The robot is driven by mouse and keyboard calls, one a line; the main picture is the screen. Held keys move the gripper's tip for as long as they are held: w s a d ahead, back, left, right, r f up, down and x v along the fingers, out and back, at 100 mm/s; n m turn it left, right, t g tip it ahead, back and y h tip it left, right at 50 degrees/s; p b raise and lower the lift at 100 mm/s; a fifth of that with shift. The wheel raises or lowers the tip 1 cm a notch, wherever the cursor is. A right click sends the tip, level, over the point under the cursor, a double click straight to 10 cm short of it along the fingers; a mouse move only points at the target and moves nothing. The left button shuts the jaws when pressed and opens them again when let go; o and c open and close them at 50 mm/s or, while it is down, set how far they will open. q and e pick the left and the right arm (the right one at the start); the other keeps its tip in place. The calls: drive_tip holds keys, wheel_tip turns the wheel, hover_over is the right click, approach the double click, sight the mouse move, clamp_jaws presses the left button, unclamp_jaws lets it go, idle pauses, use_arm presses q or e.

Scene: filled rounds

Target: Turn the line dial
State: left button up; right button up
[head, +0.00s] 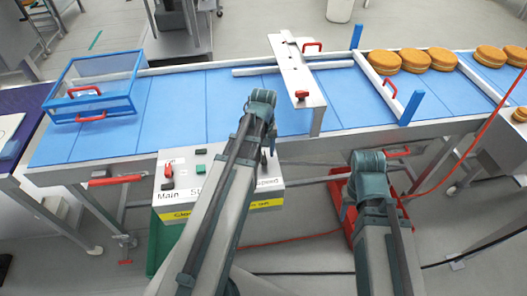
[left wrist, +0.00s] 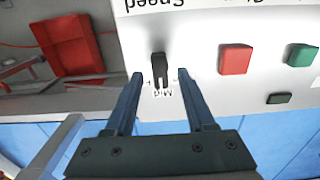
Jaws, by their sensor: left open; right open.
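The line dial (left wrist: 158,68) is a black knob on the light control box (head: 175,199), with an upside-down "Speed" label above it and "Mid" just below it in the left wrist view. Its narrow bar lies upright in that view, its lower end at the "Mid" mark. My left gripper (left wrist: 160,75) is open, one finger on each side of the dial with gaps showing; I cannot tell how far the tips are above the panel. In the head view my left arm (head: 262,112) hides the dial. My right gripper (head: 370,172) is empty beside the box, its fingers mostly hidden.
A red button (left wrist: 235,59) and green buttons (left wrist: 301,55) sit beside the dial. Behind is the blue conveyor (head: 180,105) with a cross gate (head: 296,75), a blue-rimmed bin (head: 125,104) and several round filled buns (head: 412,60). A red crate (head: 338,196) stands below.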

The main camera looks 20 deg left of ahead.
sight(264, 157)
use_arm(q)
wheel_tip(264, 157, up, 13)
drive_tip(key=p, duration=1.1)
drive_tip(key=shift+f+p, duration=0.2)
drive_tip(key=shift+p, duration=0.2)
drive_tip(key=s+d+f+m+b, duration=0.5)
drive_tip(key=d+f+b, duration=0.1)
drive_tip(key=d, duration=0.4)
drive_tip(key=s+d+f+m+y+b, duration=0.1)
drive_tip(key=s+d+f+m+b, duration=0.4)
drive_tip(key=d, duration=0.5)
wheel_tip(264, 157, down, 3)
drive_tip(key=s+b, duration=0.1)
drive_tip(key=b, duration=0.1)
drive_tip(key=shift+d+r+m+b, duration=0.2)
drive_tip(key=shift+d+m+b, duration=0.1)
drive_tip(key=shift+d+b, duration=0.1)
